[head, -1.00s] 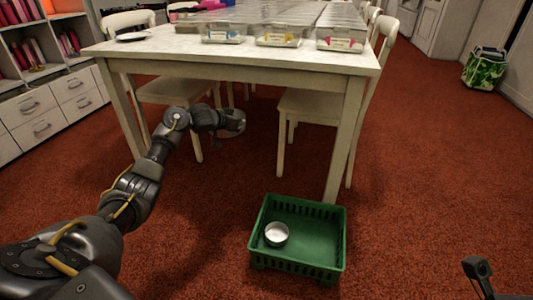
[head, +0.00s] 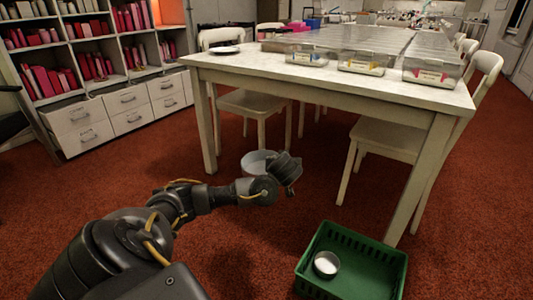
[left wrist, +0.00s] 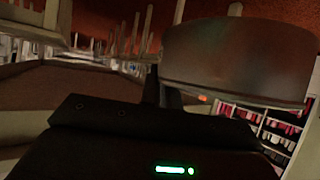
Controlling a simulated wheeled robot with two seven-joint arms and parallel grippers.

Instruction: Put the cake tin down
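The cake tin is a round grey tin (head: 256,163), partly hidden behind my left gripper (head: 286,172) in the head view. In the left wrist view its curved wall (left wrist: 235,62) fills the upper right, very close to the camera. Dark finger parts show at the tin's wall and rim, and my left gripper appears shut on it. The tin is held out in front of the table, and its height above the floor is hard to judge. My right gripper is not in view.
A green crate (head: 313,283) with a small round tin of white contents (head: 327,264) stands on the red carpet at lower right. A white table (head: 330,84) with clear-lidded boxes and a plate (head: 225,50) stands ahead, with chairs around. Shelves (head: 95,45) line the left.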

